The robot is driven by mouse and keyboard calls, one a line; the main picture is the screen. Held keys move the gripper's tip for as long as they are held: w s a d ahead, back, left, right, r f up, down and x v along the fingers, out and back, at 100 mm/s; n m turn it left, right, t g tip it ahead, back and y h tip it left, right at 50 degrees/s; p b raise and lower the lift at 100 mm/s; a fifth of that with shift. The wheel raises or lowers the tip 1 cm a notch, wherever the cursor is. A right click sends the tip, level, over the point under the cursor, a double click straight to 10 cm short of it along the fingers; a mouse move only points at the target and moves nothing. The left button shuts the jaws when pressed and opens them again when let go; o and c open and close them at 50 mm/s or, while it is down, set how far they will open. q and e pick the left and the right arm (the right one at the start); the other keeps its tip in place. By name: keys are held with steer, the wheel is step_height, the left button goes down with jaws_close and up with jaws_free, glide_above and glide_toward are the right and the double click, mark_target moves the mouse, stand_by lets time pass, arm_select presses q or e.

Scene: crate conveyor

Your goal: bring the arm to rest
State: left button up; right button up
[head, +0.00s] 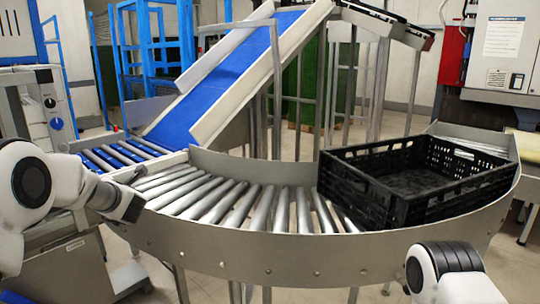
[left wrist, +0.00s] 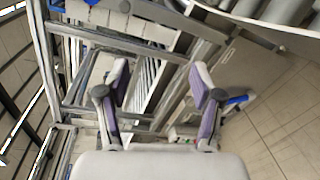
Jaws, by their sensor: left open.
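My left arm comes in from the left edge in the head view, beside the near left end of the curved roller conveyor (head: 215,200). My left gripper (left wrist: 160,76) shows in the left wrist view with its two purple-padded fingers spread apart and nothing between them. In the head view its fingers cannot be made out. Only a white and black part of my right arm shows at the lower right of the head view; my right gripper is out of view. A black, seemingly empty crate (head: 420,200) sits on the right part of the curved conveyor, apart from both arms.
A blue inclined belt (head: 225,80) rises behind the curve. A metal side rail (head: 270,250) edges the rollers, which are bare left of the crate. A grey machine (head: 48,105) stands at the left. A metal frame (left wrist: 150,30) and floor (left wrist: 285,125) show in the left wrist view.

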arm_select(q)
steer(key=s+d+f+m+g+h, duration=0.1)
steer(key=s+d+f+m, duration=0.15)
steer(key=f, duration=0.75)
steer(key=s+d+f+m+h, duration=0.1)
steer(key=s+f+m+h, duration=0.15)
steer(key=f, duration=0.75)
steer(key=s+d+f+m+g+h, duration=0.1)
steer(key=s+d+f+m+h, duration=0.2)
steer(key=s+f, duration=0.5)
steer(key=s+d+f+m+g, duration=0.25)
steer(key=s+f+m, duration=0.35)
steer(key=f, duration=0.4)
steer(key=s+d+f+m+g+h, duration=0.1)
steer(key=s+d+f+m, duration=0.15)
steer(key=s, duration=0.45)
steer(key=s+d+f+m+g+h, duration=0.1)
steer(key=s+d+f+m+h, duration=0.2)
steer(key=s, duration=0.4)
steer(key=s+d+m+g+h, duration=0.1)
steer(key=s+d+m+g, duration=0.1)
steer(key=s+m, duration=0.4)
steer(key=s+d+m+g+h, duration=0.1)
steer(key=s+d+m, duration=0.3)
steer(key=s, duration=0.7)
steer(key=shift+f+m+g+p, duration=0.15)
steer(key=shift+m+g+p, duration=0.3)
steer(key=shift+m+g, duration=0.3)
steer(key=shift+s+d, duration=0.1)
